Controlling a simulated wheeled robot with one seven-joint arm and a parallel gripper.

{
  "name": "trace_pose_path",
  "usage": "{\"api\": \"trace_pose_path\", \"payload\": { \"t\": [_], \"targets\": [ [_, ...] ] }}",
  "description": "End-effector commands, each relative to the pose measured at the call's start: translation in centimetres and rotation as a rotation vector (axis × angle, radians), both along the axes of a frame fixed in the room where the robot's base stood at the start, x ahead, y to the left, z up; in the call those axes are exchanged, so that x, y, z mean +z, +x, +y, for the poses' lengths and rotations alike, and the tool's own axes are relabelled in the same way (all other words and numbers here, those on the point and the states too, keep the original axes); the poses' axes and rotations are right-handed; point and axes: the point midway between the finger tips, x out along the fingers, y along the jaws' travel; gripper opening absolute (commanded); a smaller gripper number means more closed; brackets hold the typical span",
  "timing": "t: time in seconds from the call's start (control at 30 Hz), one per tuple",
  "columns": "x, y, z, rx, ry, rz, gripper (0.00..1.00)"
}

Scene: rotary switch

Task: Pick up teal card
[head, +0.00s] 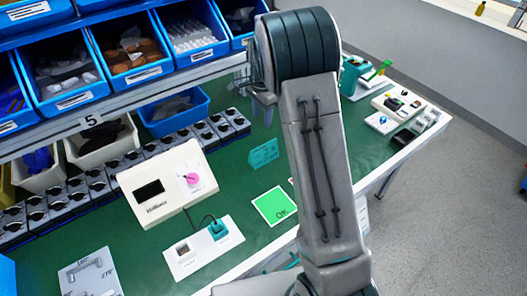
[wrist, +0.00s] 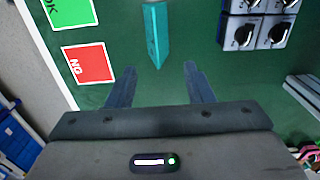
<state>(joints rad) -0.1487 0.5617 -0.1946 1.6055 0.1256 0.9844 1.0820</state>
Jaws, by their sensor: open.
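The teal card (head: 264,154) stands on the green table mat, left of my arm in the head view. It has dark markings on its face. In the wrist view the teal card (wrist: 154,38) shows nearly edge-on as a narrow folded shape. My gripper (wrist: 159,68) is open and empty in the wrist view. Its two fingers point towards the card, one on each side of its line. The card's near end is close to the gap between the fingertips, but I cannot tell the height between them.
A green OK card (head: 273,206) and a red NG card (wrist: 88,63) lie flat nearby. Black rotary switches (wrist: 258,22) stand in rows at the back. A white box with a pink knob (head: 167,183) is to the left. Blue bins (head: 135,45) hang above.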

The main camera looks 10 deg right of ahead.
Motion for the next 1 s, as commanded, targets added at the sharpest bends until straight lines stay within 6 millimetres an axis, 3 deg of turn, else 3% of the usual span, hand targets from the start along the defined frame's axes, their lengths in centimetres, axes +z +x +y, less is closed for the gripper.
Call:
{"api": "trace_pose_path", "payload": {
  "t": [0.4,0.73,1.0],
  "targets": [
    [-7.0,0.1,0.0,-0.012,-0.002,0.007,0.47],
    [-9.8,-0.2,-0.2,-0.012,-0.001,0.006,0.47],
    [-13.4,-0.6,-0.4,-0.010,-0.001,0.005,0.47]
  ]
}}
